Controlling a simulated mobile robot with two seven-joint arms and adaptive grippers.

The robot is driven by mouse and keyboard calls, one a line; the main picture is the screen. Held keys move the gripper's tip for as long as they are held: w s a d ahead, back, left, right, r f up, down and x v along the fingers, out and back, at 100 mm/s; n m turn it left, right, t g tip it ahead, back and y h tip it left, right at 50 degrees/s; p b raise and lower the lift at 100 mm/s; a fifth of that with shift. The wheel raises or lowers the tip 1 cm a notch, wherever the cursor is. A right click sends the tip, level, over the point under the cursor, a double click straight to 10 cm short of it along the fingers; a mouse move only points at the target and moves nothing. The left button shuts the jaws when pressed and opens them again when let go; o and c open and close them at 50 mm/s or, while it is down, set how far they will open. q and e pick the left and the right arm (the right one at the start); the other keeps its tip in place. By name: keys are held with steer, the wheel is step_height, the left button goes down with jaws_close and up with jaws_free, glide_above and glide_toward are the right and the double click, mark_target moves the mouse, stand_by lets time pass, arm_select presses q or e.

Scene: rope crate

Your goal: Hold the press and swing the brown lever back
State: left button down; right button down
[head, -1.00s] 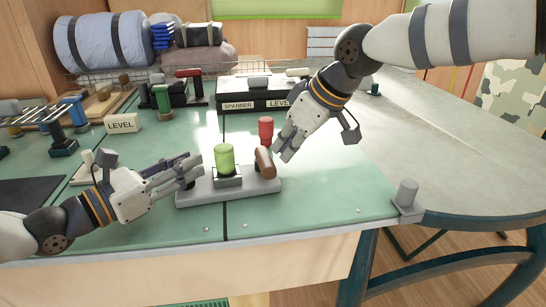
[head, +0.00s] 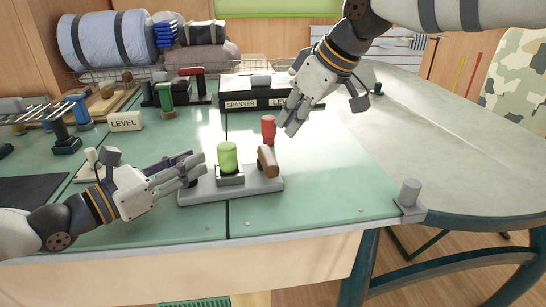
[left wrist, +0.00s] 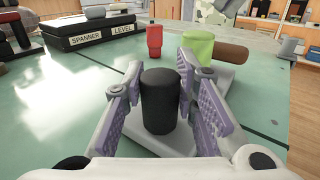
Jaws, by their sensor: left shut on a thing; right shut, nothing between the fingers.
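The press has a grey base (head: 240,191) with a green cylinder (head: 228,158) at its middle and a brown lever (head: 267,161) at its right end. The lever lies tilted, its near end over the base. My left gripper (head: 194,171) is shut around a black upright knob at the base's left end. In the left wrist view the black knob (left wrist: 160,100) stands between the finger pads, with the brown lever (left wrist: 234,53) beyond. My right gripper (head: 291,122) is shut and empty, above and behind the lever, apart from it.
A red cylinder (head: 268,129) stands behind the lever, near my right gripper. A black case (head: 262,98) labelled SPANNER and LEVEL lies further back. A grey post (head: 409,193) is at the table's right corner. The green tabletop (head: 325,180) right of the press is clear.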

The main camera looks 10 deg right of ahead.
arm_select(q)
steer(key=shift+f, duration=0.2)
steer(key=c, duration=1.2)
jaws_free()
steer(key=shift+r, duration=0.1)
steer(key=shift+a, duration=0.15)
steer(key=v, duration=1.1)
steer(key=shift+s+a, duration=0.3)
